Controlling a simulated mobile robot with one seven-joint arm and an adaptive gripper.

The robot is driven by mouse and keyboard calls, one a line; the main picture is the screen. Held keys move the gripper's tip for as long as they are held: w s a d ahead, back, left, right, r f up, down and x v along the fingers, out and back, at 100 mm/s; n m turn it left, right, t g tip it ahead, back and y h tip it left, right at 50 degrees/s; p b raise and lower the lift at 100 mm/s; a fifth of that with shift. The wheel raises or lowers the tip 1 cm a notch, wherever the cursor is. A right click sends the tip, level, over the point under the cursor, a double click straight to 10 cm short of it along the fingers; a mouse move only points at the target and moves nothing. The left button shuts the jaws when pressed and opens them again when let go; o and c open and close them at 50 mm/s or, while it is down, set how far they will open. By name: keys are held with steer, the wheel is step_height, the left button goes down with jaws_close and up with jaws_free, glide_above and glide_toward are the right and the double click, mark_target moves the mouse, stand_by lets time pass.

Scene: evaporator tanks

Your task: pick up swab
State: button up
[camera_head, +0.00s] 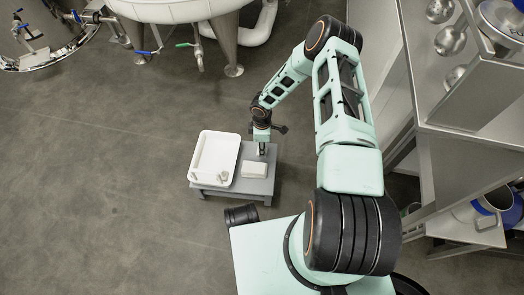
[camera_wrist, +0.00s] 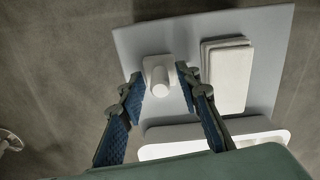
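A small white piece (camera_wrist: 159,76) with a flat, squarish base and a short round stem shows in the wrist view. It appears to be the swab and lies on a low grey table (camera_head: 258,188). My gripper (camera_wrist: 162,88) is open, with one blue-padded finger on each side of the white piece. Narrow gaps seem to remain between it and the fingers. In the head view my gripper (camera_head: 262,149) points down over the back right of the table and hides the white piece.
A white tray (camera_head: 207,133) covers the table's left side, with a small pale item (camera_head: 222,177) in its front corner. A stack of flat white blocks (camera_head: 255,169) sits near the gripper. Steel shelving (camera_head: 470,150) stands right; the floor left is clear.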

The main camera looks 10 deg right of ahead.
jaws_close()
steer(key=shift+r, duration=0.5)
step_height(320, 180, up, 2)
steer(key=shift+w+r+p, duration=0.1)
steer(key=shift+r+p, duration=0.15)
steer(key=shift+p, duration=0.5)
steer(key=s+r+b, duration=0.1)
steer(key=s+r, duration=0.8)
steer(key=s, duration=0.5)
steer(key=shift+d+r+b, duration=0.25)
steer(key=shift+d+b, duration=0.1)
steer(key=shift+s, duration=0.1)
